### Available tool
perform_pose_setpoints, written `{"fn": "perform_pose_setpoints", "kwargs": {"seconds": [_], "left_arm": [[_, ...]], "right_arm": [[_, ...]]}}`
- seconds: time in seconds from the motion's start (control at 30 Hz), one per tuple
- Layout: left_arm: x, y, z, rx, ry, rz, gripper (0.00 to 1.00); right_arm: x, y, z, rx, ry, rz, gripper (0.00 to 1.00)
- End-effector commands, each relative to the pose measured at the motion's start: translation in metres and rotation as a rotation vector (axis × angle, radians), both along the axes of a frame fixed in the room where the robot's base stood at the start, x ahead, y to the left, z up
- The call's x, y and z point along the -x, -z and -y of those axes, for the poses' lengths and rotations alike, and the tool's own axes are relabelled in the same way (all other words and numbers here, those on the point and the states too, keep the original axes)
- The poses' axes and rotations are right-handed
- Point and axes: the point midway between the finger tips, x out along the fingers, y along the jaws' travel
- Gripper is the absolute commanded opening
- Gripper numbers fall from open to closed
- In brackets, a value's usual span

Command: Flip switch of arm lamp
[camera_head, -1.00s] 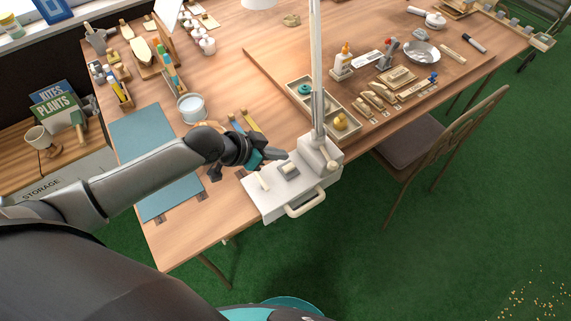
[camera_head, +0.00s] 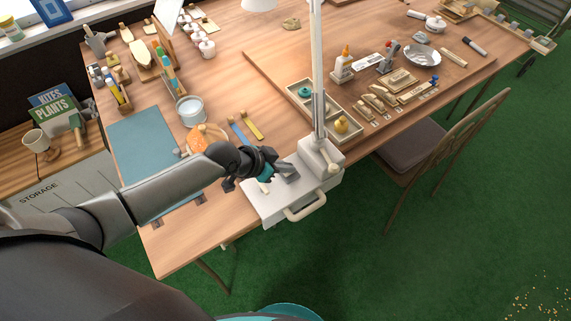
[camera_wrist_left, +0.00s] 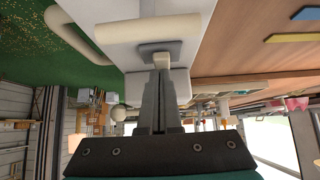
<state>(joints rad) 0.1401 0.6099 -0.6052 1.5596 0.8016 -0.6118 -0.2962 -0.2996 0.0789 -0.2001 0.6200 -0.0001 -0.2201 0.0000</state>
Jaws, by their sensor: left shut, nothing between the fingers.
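The arm lamp's white base box (camera_head: 262,209) sits at the table's near edge, with its upright pole (camera_head: 317,70) rising from it and the lamp head (camera_head: 258,4) at the top edge. My left gripper (camera_head: 292,174) is shut and empty over the top of the base. It largely hides the switch in the head view. In the left wrist view, the grey switch plate (camera_wrist_left: 160,46) and a small cream switch piece (camera_wrist_left: 162,59) are just beyond the shut fingertips (camera_wrist_left: 162,73). I cannot tell whether they touch. My right gripper is not in view.
A cream handle (camera_head: 306,208) projects from the base's front. A compartment tray (camera_head: 330,114) with small items stands behind the lamp. A chair (camera_head: 440,150) stands at the right.

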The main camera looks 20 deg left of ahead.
Motion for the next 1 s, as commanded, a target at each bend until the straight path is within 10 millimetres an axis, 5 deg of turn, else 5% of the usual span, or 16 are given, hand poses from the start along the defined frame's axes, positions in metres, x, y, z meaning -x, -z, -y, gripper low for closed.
{"fn": "perform_pose_setpoints", "kwargs": {"seconds": [0.07,1.0], "left_arm": [[-0.002,-0.003,0.002,-0.024,0.001,-0.030,0.00],[-0.013,-0.003,0.010,-0.023,0.000,-0.030,0.00]], "right_arm": [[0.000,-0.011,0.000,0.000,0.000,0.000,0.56],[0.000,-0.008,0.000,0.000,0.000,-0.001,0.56]]}}
